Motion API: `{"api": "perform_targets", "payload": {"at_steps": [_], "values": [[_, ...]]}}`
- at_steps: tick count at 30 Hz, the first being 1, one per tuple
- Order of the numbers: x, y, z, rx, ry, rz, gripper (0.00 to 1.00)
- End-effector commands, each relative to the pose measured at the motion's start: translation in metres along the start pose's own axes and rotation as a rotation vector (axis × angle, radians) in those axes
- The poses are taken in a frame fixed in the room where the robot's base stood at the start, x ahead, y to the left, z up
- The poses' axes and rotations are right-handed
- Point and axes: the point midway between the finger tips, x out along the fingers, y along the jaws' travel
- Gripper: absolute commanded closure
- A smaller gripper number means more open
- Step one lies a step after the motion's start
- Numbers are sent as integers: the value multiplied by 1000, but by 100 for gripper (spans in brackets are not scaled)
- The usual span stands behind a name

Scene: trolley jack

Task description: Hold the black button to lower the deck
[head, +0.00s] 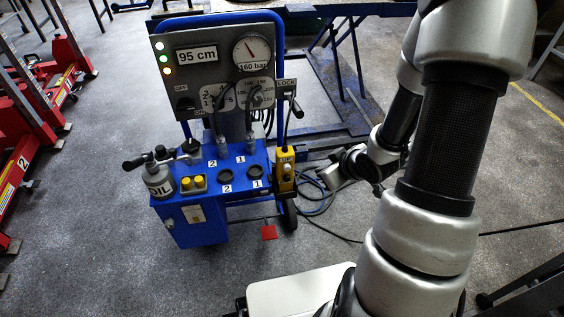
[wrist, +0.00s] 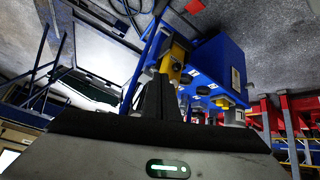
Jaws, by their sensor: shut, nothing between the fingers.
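A yellow hand control (head: 286,172) hangs at the right side of the blue trolley (head: 215,222). It has dark spots on its face; I cannot make out which is the black button. My gripper (head: 326,177) is shut and empty, a short way right of the hand control, with a gap between them in the head view. In the wrist view the closed dark fingers (wrist: 158,92) point toward the yellow control (wrist: 178,54) and cover part of its lower end. A blue frame (head: 350,75), maybe the deck's lift, stands behind the trolley.
The trolley's panel (head: 215,65) shows "95 cm", a gauge near 160 bar and coloured lights. Cables (head: 318,205) lie on the floor to the right. Red lifting gear (head: 35,130) stands at left.

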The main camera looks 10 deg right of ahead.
Motion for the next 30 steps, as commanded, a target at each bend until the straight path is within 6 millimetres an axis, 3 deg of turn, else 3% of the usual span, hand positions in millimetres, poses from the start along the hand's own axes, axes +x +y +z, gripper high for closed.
{"api": "perform_targets", "payload": {"at_steps": [1,4,7,12,18,30], "values": [[26,-16,26,20,27,-47,100],[54,-46,49,53,117,-135,100],[71,-72,64,99,209,-206,100],[82,-102,74,170,332,-281,100],[83,-113,75,204,389,-309,100],[84,-111,72,202,390,-308,100]]}}
